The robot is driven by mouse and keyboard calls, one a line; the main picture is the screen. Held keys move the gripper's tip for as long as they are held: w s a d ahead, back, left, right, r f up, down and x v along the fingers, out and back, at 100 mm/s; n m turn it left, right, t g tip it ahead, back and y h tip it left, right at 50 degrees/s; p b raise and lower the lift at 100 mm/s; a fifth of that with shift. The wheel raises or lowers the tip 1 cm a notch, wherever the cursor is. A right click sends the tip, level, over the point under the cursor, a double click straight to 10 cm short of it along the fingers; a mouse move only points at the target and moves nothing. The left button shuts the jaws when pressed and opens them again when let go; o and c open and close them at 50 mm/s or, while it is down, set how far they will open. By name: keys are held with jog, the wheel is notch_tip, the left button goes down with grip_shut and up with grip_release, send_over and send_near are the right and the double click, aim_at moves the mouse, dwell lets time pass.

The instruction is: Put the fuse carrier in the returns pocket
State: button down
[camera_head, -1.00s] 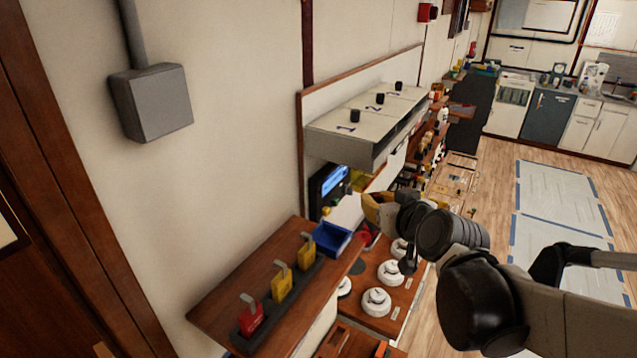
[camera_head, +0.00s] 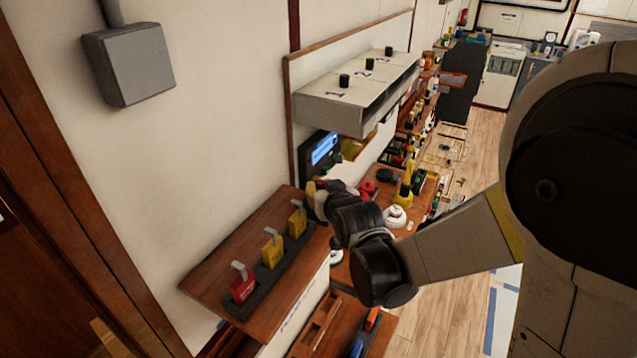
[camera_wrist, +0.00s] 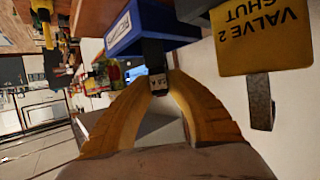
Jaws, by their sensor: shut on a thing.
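My gripper (camera_wrist: 159,88) is shut on a small dark fuse carrier (camera_wrist: 157,80) with pale marks on its end. In the head view my gripper (camera_head: 314,192) is at the far end of the wooden shelf, and the carrier cannot be made out there. A blue pocket (camera_wrist: 187,30) with a white label lies just beyond the fingertips in the wrist view. In the head view my arm hides the pocket.
A red tag (camera_head: 242,283) and two yellow tags (camera_head: 272,249) stand in a dark rack on the shelf (camera_head: 210,270). A yellow "VALVE 2 SHUT" tag (camera_wrist: 262,38) is close to my right finger in the wrist view. A grey cabinet (camera_head: 350,95) overhangs behind.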

jog(key=shift+s, duration=0.1)
jog(key=shift+f, duration=0.15)
jog(key=c, duration=1.4)
grip_release()
